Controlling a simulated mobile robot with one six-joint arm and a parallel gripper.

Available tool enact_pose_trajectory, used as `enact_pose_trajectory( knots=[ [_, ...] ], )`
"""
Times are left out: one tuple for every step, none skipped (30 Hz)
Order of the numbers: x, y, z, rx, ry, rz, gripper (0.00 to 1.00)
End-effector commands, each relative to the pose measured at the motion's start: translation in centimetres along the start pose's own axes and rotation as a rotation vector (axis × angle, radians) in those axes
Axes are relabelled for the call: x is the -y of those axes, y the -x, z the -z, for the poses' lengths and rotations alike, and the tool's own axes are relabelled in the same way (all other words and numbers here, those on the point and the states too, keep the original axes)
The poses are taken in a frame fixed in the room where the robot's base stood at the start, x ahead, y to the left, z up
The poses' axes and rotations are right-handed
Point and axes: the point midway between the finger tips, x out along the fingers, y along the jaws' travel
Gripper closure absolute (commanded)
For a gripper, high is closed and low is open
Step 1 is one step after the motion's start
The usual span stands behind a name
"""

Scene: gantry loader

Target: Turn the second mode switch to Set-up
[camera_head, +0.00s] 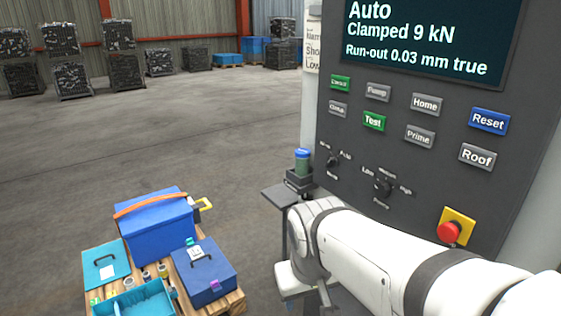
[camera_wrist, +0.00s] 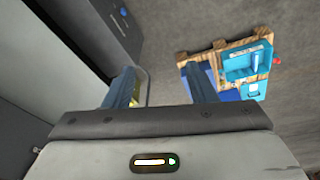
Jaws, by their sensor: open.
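The grey control panel (camera_head: 410,145) fills the right of the head view. It carries two dark rotary switches. The left switch (camera_head: 333,161) has small labels around it, one seeming to read Auto. The right switch (camera_head: 384,187) has labels that seem to read Low, Medium and High. I cannot read where either knob points, and no Set-up label is legible. The screen (camera_head: 425,40) reads Auto, Clamped 9 kN, Run-out 0.03 mm true. My gripper is open and empty in the wrist view (camera_wrist: 162,88), its fingers wide apart. In the head view my arm is below the panel, away from both switches.
A red emergency stop (camera_head: 449,232) is low on the panel; several push buttons sit above the switches. A small stand (camera_head: 280,197) with a blue-green container (camera_head: 302,160) is left of the panel. A pallet (camera_head: 232,300) with blue boxes stands lower left. Open floor lies beyond.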

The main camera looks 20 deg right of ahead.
Motion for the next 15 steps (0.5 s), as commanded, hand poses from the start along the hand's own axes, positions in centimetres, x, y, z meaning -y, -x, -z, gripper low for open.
enact_pose_trajectory(
  knots=[
    [-0.5, -1.0, 0.7, 0.014, 0.003, -0.042, 0.45],
    [-1.0, -1.3, 1.2, 0.023, 0.008, -0.076, 0.42],
    [-1.9, -1.9, 2.2, 0.035, 0.016, -0.131, 0.4],
    [-2.7, -2.2, 3.1, 0.043, 0.023, -0.181, 0.4],
    [-3.6, -2.6, 4.1, 0.049, 0.029, -0.235, 0.4],
    [-4.8, -3.1, 5.6, 0.054, 0.034, -0.313, 0.4],
    [-5.8, -3.3, 6.9, 0.053, 0.037, -0.377, 0.4],
    [-6.7, -3.5, 8.3, 0.049, 0.039, -0.442, 0.4],
    [-7.9, -3.7, 10.2, 0.039, 0.041, -0.53, 0.4],
    [-8.7, -3.8, 11.7, 0.026, 0.04, -0.595, 0.4],
    [-9.4, -3.9, 13.2, 0.01, 0.039, -0.662, 0.4],
    [-10.3, -3.9, 15.3, -0.017, 0.037, -0.75, 0.4],
    [-10.8, -3.8, 16.9, -0.043, 0.034, -0.814, 0.4],
    [-11.2, -3.7, 18.5, -0.071, 0.031, -0.877, 0.4],
    [-11.6, -3.5, 20.6, -0.112, 0.027, -0.957, 0.4]
  ],
)
